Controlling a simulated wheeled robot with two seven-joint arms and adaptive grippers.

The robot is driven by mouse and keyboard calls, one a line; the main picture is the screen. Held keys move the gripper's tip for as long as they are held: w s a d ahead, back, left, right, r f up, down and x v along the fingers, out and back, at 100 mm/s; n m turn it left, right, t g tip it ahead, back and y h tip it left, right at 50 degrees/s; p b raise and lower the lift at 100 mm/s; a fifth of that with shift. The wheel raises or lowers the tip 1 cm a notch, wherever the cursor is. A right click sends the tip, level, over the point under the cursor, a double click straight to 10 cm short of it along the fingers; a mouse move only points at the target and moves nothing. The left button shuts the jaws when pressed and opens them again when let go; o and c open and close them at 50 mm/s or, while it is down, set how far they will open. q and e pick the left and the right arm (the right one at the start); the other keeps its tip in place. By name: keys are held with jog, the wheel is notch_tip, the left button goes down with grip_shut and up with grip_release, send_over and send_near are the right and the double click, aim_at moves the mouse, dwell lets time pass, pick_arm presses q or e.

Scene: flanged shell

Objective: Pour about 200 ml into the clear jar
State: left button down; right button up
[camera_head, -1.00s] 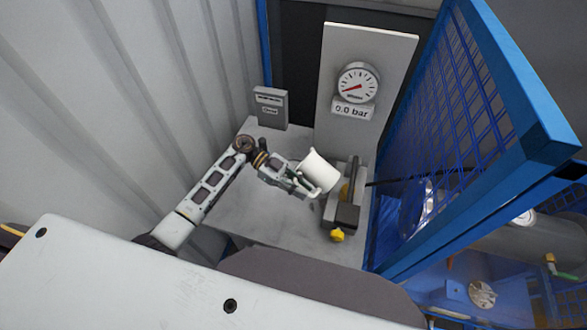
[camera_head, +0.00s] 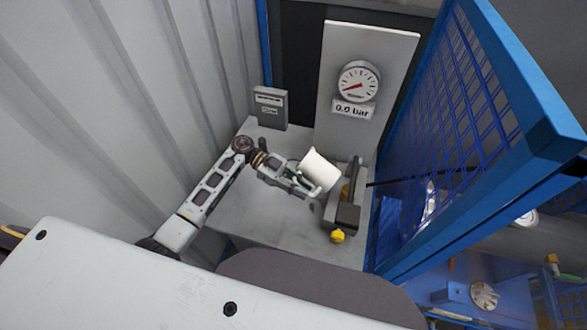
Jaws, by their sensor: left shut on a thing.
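A white jug (camera_head: 321,171) is in my left gripper (camera_head: 304,188), which is shut on it. The jug is tilted and held above the grey table (camera_head: 236,207), just left of a dark grey device with a yellow knob. I see no clear jar that I can make out; the jug and gripper hide part of the table behind them. Whether anything flows from the jug cannot be told. My right gripper is not in view.
The dark device (camera_head: 346,216) has a yellow knob (camera_head: 337,236). A panel with a pressure gauge (camera_head: 357,85) reading 0.0 bar stands behind. A grey box (camera_head: 270,108) stands at the back left. A blue mesh gate (camera_head: 440,140) bounds the right side. The table's left part is clear.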

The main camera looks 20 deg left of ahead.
pick_arm(q)
jog(key=shift+r+b, duration=0.1)
jog(key=shift+b, duration=0.25)
dwell(0.3)
jog(key=shift+w+a+f+h+b, duration=0.2)
jog(key=shift+a+h+b, duration=0.25)
jog(key=shift+h, duration=0.25)
dwell(0.7)
jog(key=shift+g, duration=0.3)
jog(key=shift+s+d+r+y+p, duration=0.15)
jog(key=shift+d+r+y+p, duration=0.3)
jog(key=shift+p, duration=0.15)
jog(key=y+p, duration=0.1)
jog(key=p, duration=0.1)
jog(key=f+t+y+p, duration=0.1)
jog(key=p, duration=0.1)
jog(key=shift+s+d+f+y, duration=0.1)
jog(key=shift+d+f+y, duration=0.05)
jog(key=shift+f+y, duration=0.1)
jog(key=shift+f, duration=0.15)
jog(key=shift+f+y, duration=0.2)
jog(key=shift+y, duration=0.1)
